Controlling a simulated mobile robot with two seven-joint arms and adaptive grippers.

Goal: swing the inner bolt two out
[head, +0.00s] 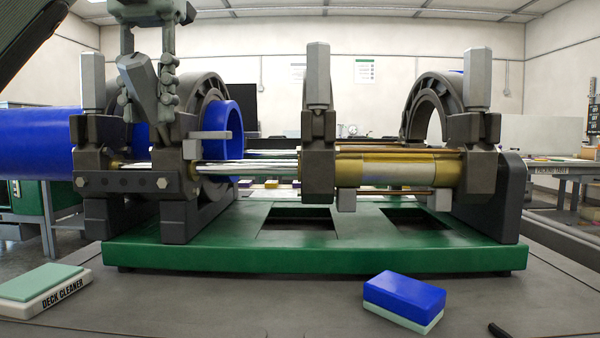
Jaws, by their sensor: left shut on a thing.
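The fusion machine has several grey clamps with hex-headed swing bolts. The bolt on the second clamp from the left (140,80) leans to the left, its head up and its lower end toward the clamp's front lug. I take it as the inner bolt two, though no label shows. My left gripper (148,98) comes down from above, with its fingers shut around this bolt. The other bolts stand upright: the far left bolt (92,80), the middle bolt (318,75) and the right bolt (477,80). My right gripper is not in view.
A blue pipe (35,141) runs through the left clamps. The machine stands on a green base (320,255). A blue and pale green block (404,294) and a deck cleaner pad (45,288) lie on the grey cart top in front. Space above the rods between the clamps is free.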

